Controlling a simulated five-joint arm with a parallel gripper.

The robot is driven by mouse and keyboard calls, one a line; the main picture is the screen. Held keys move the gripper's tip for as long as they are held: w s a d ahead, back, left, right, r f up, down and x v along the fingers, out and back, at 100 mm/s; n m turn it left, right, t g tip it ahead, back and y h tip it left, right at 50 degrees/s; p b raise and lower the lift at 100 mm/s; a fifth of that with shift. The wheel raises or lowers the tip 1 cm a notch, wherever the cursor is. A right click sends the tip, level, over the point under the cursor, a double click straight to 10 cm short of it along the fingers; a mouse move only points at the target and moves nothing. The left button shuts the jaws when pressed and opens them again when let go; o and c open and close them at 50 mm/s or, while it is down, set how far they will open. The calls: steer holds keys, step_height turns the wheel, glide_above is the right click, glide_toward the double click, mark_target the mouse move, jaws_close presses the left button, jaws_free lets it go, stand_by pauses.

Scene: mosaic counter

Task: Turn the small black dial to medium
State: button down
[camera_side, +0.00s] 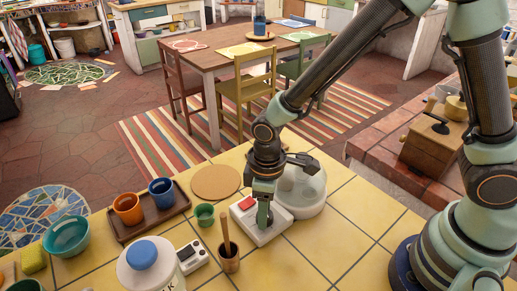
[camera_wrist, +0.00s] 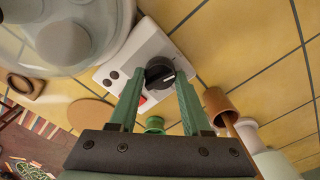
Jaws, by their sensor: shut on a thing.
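The small black dial (camera_wrist: 160,72) sits on a white control box (camera_wrist: 149,42) and shows between my fingers in the wrist view. A pale mark is on its face; I cannot read its setting. My gripper (camera_wrist: 160,78) is shut on the dial, one green finger on each side. In the side view my gripper (camera_side: 264,222) reaches down onto the white box (camera_side: 281,221), and its fingers hide most of the dial. A red patch (camera_side: 246,204) shows on the box's left part.
A clear round-lidded container (camera_side: 308,190) stands close behind the box on the right. A wooden cup with a pestle (camera_side: 229,258), a green cup (camera_side: 205,214) and a cork mat (camera_side: 216,182) are nearby. The yellow tiles (camera_side: 340,235) to the right are clear.

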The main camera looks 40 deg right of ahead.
steer(key=m, duration=0.4)
steer(key=shift+s+a+m, duration=0.1)
steer(key=shift+s+m, duration=0.05)
steer(key=shift+m, duration=0.15)
steer(key=m, duration=0.4)
steer(key=shift+f+m+g, duration=0.1)
steer(key=shift+m+g, duration=0.2)
steer(key=m, duration=0.5)
steer(key=shift+w+m, duration=0.25)
steer(key=shift+m, duration=1.05)
steer(key=shift+w, duration=0.1)
steer(key=shift+c, duration=2.2)
jaws_free()
steer(key=shift+o, duration=0.4)
